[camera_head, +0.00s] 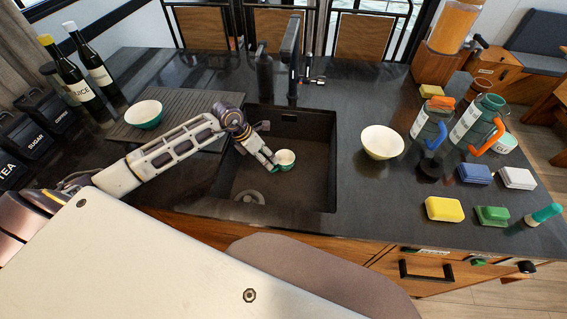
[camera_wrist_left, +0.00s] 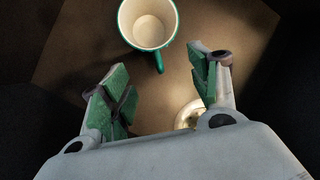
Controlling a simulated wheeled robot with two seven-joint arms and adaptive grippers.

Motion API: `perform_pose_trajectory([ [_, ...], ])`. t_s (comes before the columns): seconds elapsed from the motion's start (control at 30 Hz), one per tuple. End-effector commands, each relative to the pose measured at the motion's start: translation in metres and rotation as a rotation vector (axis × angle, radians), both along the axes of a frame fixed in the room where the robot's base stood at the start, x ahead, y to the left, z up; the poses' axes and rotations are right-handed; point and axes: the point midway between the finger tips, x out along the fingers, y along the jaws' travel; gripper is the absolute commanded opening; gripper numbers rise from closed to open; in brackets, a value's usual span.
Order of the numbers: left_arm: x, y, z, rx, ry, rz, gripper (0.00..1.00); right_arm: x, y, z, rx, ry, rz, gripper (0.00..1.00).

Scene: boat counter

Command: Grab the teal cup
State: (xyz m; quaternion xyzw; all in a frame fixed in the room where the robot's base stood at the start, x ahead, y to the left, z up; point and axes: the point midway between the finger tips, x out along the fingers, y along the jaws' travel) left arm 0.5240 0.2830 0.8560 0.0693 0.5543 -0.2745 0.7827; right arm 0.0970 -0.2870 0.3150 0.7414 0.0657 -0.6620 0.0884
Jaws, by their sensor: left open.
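The teal cup (camera_head: 285,160) is in the sink, teal outside and cream inside. In the left wrist view the cup (camera_wrist_left: 148,22) stands upright at the top, with its teal handle pointing down the picture toward my gripper. My left gripper (camera_head: 268,162) reaches down into the sink just left of the cup. In the left wrist view the left gripper (camera_wrist_left: 158,92) has its green-padded fingers wide apart and nothing between them; the cup lies beyond the fingertips. My right gripper is not in view.
The dark sink (camera_head: 310,190) has walls around the cup, a drain (camera_head: 249,196) and a black faucet (camera_head: 292,60) behind. A teal bowl (camera_head: 144,114) sits left on the drainboard. A cream bowl (camera_head: 382,142), bottles and sponges stand right. Dark bottles (camera_head: 72,75) stand far left.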

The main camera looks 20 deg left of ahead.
Motion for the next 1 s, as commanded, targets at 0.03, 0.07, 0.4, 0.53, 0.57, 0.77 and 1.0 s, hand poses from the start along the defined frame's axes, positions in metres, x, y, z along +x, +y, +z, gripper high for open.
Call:
perform_pose_trajectory([
  [0.03,0.001,-0.002,-0.004,-0.002,0.000,0.001,0.61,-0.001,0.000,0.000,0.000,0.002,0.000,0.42],
  [0.07,0.002,-0.003,-0.006,-0.002,0.000,0.001,0.61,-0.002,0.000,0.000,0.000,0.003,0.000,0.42],
  [0.4,0.003,-0.005,-0.013,0.001,0.000,-0.001,0.61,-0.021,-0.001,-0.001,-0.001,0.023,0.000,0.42],
  [0.53,0.003,-0.005,-0.013,0.001,0.000,-0.001,0.61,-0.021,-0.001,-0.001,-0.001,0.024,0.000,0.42],
  [0.57,0.003,-0.005,-0.013,0.001,0.000,-0.001,0.61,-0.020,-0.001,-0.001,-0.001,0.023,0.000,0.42],
  [0.77,0.004,-0.007,-0.019,0.001,0.001,-0.001,0.61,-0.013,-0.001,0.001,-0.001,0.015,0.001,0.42],
  [1.0,0.006,-0.012,-0.038,-0.001,0.002,0.000,0.61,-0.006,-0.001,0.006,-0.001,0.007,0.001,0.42],
])
